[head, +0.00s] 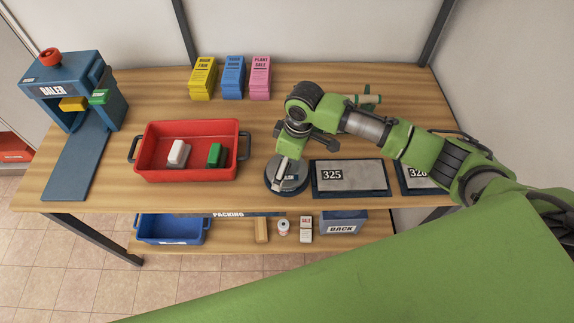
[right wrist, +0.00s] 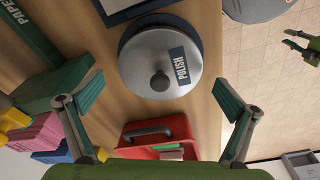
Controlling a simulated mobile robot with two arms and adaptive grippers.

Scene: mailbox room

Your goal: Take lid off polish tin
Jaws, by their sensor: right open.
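The polish tin (head: 271,184) is round with a dark rim and stands on the wooden table, right of the red tray. Its grey lid, with a round dark knob and a "POLISH" label, shows in the right wrist view (right wrist: 143,70). The lid sits on the tin. My right gripper (head: 290,160) is above the tin, partly hiding it. In the right wrist view its fingers (right wrist: 160,98) are wide apart with nothing between them. The knob lies between them in the picture, apart from both. Green finger-like parts at that view's right edge look like my left gripper (right wrist: 303,45).
The red tray (head: 187,127) holds a white block and a green block. Grey plates marked 325 (head: 350,178) and 328 lie right of the tin. A blue baler (head: 70,90) and coloured card stacks (head: 233,78) stand farther off. Bare table lies in front of the stacks.

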